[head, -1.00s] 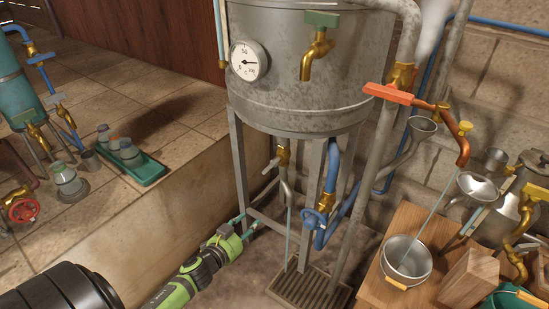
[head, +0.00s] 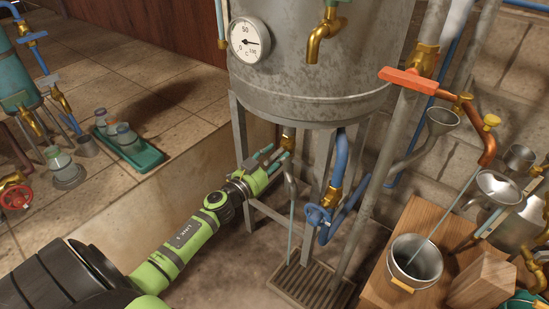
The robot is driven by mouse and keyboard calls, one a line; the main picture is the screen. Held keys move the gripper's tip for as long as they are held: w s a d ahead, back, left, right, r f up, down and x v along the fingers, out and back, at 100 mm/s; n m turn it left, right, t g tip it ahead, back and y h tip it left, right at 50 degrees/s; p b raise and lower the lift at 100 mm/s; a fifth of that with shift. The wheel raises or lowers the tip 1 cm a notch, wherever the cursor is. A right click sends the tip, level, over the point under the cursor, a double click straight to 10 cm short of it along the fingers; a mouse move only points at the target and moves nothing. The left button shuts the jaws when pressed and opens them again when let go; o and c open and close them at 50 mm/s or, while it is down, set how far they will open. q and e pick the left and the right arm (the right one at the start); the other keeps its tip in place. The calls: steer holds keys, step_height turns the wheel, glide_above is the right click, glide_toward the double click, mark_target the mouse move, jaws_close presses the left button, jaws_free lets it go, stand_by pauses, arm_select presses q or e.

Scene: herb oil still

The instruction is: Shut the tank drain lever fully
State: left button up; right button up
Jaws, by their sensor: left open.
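The metal tank (head: 310,75) stands on legs at the centre of the head view. Under it is the brass drain valve (head: 288,138), with a grey drain spout (head: 290,178) below. A thin stream (head: 291,225) runs from the spout down to the floor grate (head: 312,285). My left gripper (head: 277,160) is open at the drain valve, between the tank legs. The drain lever is hidden behind its fingers, so I cannot tell its angle or whether the fingers touch it. My right gripper is not in view.
An orange lever (head: 407,80) is higher up right. A bucket (head: 415,260) catches another stream on a wooden stand. A green tray (head: 130,150) with jars lies left.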

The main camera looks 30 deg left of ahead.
arm_select(q)
jaws_close()
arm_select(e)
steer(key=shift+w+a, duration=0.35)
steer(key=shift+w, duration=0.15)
